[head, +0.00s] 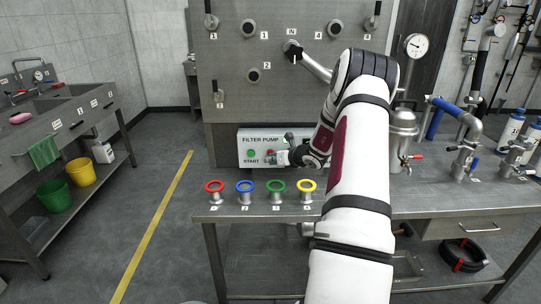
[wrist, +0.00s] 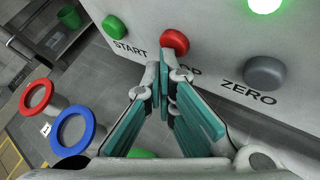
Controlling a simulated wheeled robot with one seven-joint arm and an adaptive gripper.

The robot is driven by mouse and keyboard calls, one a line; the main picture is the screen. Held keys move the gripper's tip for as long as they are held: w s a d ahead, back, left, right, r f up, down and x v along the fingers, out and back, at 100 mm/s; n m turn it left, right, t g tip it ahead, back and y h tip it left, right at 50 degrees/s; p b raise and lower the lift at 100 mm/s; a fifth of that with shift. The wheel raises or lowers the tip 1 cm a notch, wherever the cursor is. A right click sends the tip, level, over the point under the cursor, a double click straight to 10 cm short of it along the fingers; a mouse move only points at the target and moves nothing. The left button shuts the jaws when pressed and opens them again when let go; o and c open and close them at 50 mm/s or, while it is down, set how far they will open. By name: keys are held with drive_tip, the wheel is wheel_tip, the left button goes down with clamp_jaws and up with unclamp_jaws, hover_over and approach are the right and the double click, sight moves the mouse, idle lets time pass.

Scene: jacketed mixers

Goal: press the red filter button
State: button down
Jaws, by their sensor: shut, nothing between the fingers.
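The red button (wrist: 174,42) sits on the filter pump panel, between the green START button (wrist: 115,26) and the grey ZERO button (wrist: 265,72). The lettering below it is partly hidden by my fingers and ends in "OP". My gripper (wrist: 163,66) is shut and empty, its fingertips right at the lower edge of the red button. I cannot tell whether they touch it. In the head view the filter pump panel (head: 246,134) stands at the back of the bench, with my gripper (head: 277,157) in front of it, and the red button shows only as a small spot.
A lit green lamp (wrist: 265,4) is above the ZERO button. On the bench front stand a red ring (head: 214,186), a blue ring (head: 245,186), a green ring (head: 276,185) and a yellow ring (head: 307,185). Metal vessels and pipes (head: 403,130) stand right of my arm.

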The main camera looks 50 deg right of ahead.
idle(0.6)
drive_tip(key=shift+s+a, duration=0.5)
drive_tip(key=shift+a, duration=0.05)
drive_tip(key=shift+a, duration=0.1)
drive_tip(key=shift+s+a+b, duration=0.65)
drive_tip(key=shift+s+a, duration=0.95)
drive_tip(key=shift+a, duration=0.2)
